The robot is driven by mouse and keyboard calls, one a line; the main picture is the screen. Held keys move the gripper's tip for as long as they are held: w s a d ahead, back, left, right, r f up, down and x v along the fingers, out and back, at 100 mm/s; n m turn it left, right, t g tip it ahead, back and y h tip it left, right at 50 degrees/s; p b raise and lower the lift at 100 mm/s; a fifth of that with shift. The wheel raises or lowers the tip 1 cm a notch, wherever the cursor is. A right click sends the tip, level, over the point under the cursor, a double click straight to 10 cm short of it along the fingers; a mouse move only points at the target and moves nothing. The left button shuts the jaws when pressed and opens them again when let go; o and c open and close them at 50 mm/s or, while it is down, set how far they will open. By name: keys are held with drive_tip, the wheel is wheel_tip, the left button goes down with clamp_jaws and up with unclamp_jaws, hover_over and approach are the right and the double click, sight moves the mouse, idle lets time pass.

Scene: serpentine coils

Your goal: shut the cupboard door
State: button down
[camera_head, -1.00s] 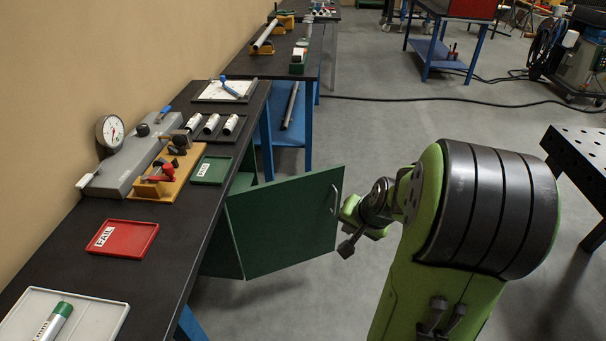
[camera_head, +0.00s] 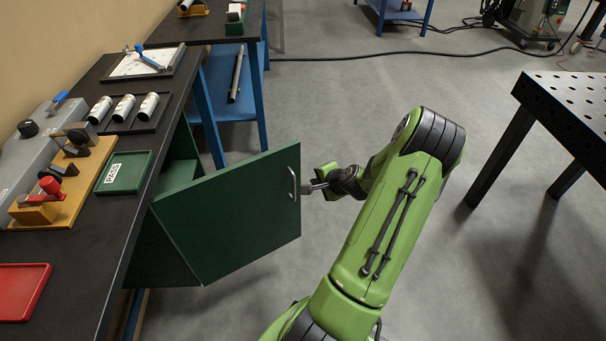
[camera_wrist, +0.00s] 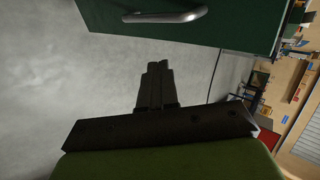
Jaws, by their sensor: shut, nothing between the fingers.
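The green cupboard door (camera_head: 235,215) stands open under the bench in the head view, swung out into the room. Its metal handle (camera_head: 292,184) is near its free edge. The open green cupboard (camera_head: 182,172) shows behind the door; most of its inside is hidden. My gripper (camera_head: 308,188) is shut and empty, just right of the handle; whether it touches the door I cannot tell. In the wrist view my shut fingers (camera_wrist: 156,80) point toward the door (camera_wrist: 220,28), and the handle (camera_wrist: 168,16) lies beyond their tips, with a gap seen between them.
The black bench (camera_head: 85,245) runs along the left, with a green tray (camera_head: 125,172), a red tray (camera_head: 20,290) and several white cylinders on it. A perforated dark table (camera_head: 575,110) stands at the right. The grey floor between is open.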

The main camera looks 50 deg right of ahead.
drive_tip(key=w+d+f+b, duration=0.1)
drive_tip(key=w+d+f, duration=0.1)
drive_tip(key=w, duration=0.4)
drive_tip(key=shift+w+d+f, duration=0.25)
drive_tip(key=shift+w+f, duration=0.05)
drive_tip(key=shift+f, duration=0.1)
drive_tip(key=shift+w+d, duration=0.1)
